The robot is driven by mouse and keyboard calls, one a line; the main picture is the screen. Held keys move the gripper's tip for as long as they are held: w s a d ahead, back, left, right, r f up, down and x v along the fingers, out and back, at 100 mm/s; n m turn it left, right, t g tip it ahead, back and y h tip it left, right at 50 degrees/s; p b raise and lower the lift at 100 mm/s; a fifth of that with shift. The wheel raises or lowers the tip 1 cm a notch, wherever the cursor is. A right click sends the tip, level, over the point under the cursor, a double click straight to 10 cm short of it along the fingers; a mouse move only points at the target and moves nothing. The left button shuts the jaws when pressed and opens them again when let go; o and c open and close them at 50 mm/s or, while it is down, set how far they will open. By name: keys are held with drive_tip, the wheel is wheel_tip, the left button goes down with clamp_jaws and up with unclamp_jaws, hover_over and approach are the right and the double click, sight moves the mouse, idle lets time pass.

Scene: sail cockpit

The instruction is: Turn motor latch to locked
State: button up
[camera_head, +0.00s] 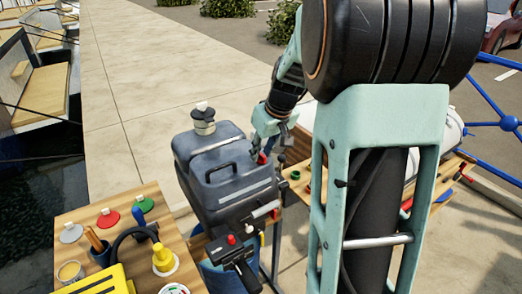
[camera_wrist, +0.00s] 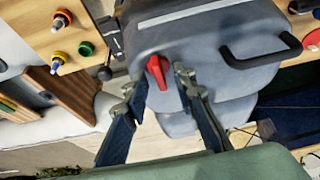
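The grey outboard motor (camera_head: 222,180) stands upright among the benches, with a black carry handle on its cover. A red lever, which looks like the motor latch (camera_wrist: 157,72), is on the side of the motor cover in the wrist view. A bit of red (camera_head: 262,158) also shows there in the head view. My gripper (camera_wrist: 160,80) is open, with one finger on each side of the red lever. The fingertips are close to the lever, and I cannot tell whether either touches it. In the head view my gripper (camera_head: 264,146) is at the motor's right side, partly hidden by my arm.
A wooden bench (camera_head: 68,225) at lower left holds coloured caps, a yellow bottle and a brush cup. Another wooden bench (camera_head: 308,182) with small fittings lies right of the motor. A blue tubular frame (camera_head: 490,110) stands far right. Pale pavement (camera_head: 140,90) behind is clear.

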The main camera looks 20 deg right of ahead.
clamp_jaws()
drive_tip(key=shift+r+m, duration=0.1)
drive_tip(key=shift+m, duration=0.3)
drive_tip(key=m+h+p, duration=0.1)
drive_tip(key=m, duration=0.1)
drive_tip(key=shift+a+m+p, duration=0.15)
drive_tip(key=shift+m+p, duration=0.15)
drive_tip(key=shift+m, duration=0.1)
drive_tip(key=m+h, duration=0.1)
drive_tip(key=m, duration=0.2)
drive_tip(key=shift+a+g+h+p, duration=0.1)
drive_tip(key=shift+g+h+p, duration=0.2)
drive_tip(key=shift+p, duration=0.1)
drive_tip(key=m+h, duration=0.1)
drive_tip(key=m, duration=0.1)
drive_tip(key=m+g, duration=0.1)
drive_tip(key=m, duration=0.2)
drive_tip(key=shift+w+a+h+b, duration=0.1)
drive_tip(key=shift+w+h+b, duration=0.05)
drive_tip(key=shift+h+b, duration=0.25)
drive_tip(key=m+g, duration=0.1)
drive_tip(key=m, duration=0.2)
drive_tip(key=m+g, duration=0.1)
drive_tip(key=m, duration=0.2)
drive_tip(key=shift+w+h, duration=0.1)
drive_tip(key=shift+h, duration=0.3)
drive_tip(key=shift+m, duration=0.3)
